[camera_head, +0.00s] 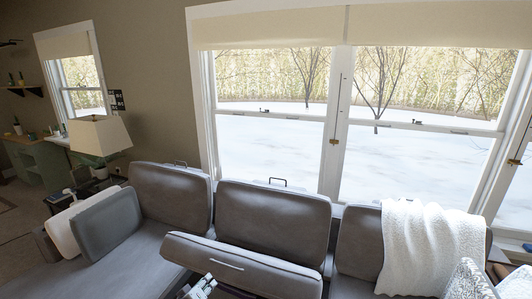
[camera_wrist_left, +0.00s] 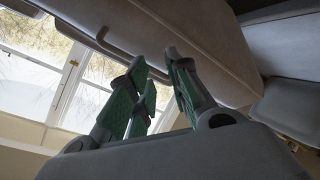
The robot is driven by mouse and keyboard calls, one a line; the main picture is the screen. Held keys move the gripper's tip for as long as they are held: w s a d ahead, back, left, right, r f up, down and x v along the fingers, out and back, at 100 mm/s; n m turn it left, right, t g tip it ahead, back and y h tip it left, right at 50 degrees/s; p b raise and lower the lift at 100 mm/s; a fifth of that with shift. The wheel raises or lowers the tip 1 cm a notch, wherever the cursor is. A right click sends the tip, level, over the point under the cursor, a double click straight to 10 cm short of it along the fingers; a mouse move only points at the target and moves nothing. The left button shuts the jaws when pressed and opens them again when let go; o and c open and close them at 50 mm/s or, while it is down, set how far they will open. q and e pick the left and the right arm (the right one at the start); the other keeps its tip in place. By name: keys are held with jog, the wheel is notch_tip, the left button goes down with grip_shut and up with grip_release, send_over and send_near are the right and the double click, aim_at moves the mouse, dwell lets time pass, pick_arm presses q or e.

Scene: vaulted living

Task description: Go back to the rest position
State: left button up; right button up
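My left gripper (camera_head: 203,285) shows at the bottom edge of the head view, just in front of a tilted grey couch cushion (camera_head: 255,272) with a pale handle (camera_head: 226,258). A grey cushion (camera_wrist_left: 195,35) fills the space beyond the fingertips in that view. I cannot tell whether the fingers touch it. My right gripper is not in view.
Grey back cushions (camera_head: 272,222) line the couch below large windows (camera_head: 270,150). A white throw (camera_head: 428,245) hangs over the right part. Grey and white pillows (camera_head: 105,222) lie at left, near a lamp (camera_head: 98,135). Floor (camera_head: 20,215) shows at far left.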

pick_arm(q)
jog(key=s+a+f+m+g+y, duration=0.1)
jog(key=s+f+m+g, duration=0.15)
jog(key=s+f, duration=0.6)
jog(key=s+a+f+m+g+y, duration=0.1)
jog(key=s+a+f+m, duration=0.2)
jog(key=f, duration=1.1)
jog(key=s+f+m+g, duration=0.2)
jog(key=s+f, duration=0.5)
jog(key=f, duration=0.4)
jog(key=s+f+g, duration=0.2)
jog(key=s+f, duration=0.3)
jog(key=s, duration=0.7)
jog(key=s+f+m+g, duration=0.1)
jog(key=s+f, duration=0.4)
jog(key=s, duration=0.7)
jog(key=s+f+g+y, duration=0.1)
jog(key=s+f+g, duration=0.2)
jog(key=s, duration=0.9)
notch_tip(320, 180, down, 2)
jog(key=shift+s+a+f+m, duration=0.15)
jog(key=shift+s+a+m, duration=0.2)
